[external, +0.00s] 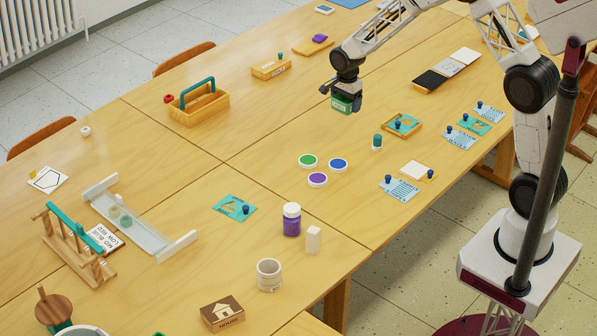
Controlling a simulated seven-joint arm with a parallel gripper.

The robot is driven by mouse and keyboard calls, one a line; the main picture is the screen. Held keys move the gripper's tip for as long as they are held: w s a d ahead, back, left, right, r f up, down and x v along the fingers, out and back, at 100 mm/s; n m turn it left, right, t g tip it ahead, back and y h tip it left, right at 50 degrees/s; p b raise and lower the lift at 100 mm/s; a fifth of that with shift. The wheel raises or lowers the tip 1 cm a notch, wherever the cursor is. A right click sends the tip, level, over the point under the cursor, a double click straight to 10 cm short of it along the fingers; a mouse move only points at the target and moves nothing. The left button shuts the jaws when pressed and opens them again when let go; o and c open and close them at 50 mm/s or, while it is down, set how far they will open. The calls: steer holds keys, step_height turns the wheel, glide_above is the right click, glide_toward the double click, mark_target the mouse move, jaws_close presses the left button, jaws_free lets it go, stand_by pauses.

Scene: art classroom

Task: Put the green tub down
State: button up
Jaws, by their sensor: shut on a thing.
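The green tub (342,107) is a small container with a green side and a pale label band. It hangs under my gripper (343,93), which is shut on it. The tub is above the wooden table (275,135), apart from its surface as far as I can tell. The fingertips are small and partly hidden by the tub and the gripper body.
A wooden caddy (212,109) stands left, and a small tray (411,132) lies right. Bare tabletop lies between the caddy and discs.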

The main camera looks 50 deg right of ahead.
steer(key=shift+w+a, duration=0.2)
steer(key=shift+a, duration=0.6)
steer(key=a+n, duration=0.9)
steer(key=a, duration=2.6)
steer(key=s+a+n, duration=0.3)
steer(key=s+a, duration=0.2)
steer(key=a, duration=0.6)
steer(key=s+a+n, duration=0.3)
steer(key=s+a, duration=0.3)
steer(key=a, duration=0.5)
steer(key=s+a+n, duration=0.3)
steer(key=s+a, duration=0.3)
steer(key=a, duration=0.5)
steer(key=shift+r, duration=0.15)
steer(key=shift+s, duration=0.1)
steer(key=shift+f, duration=3.1)
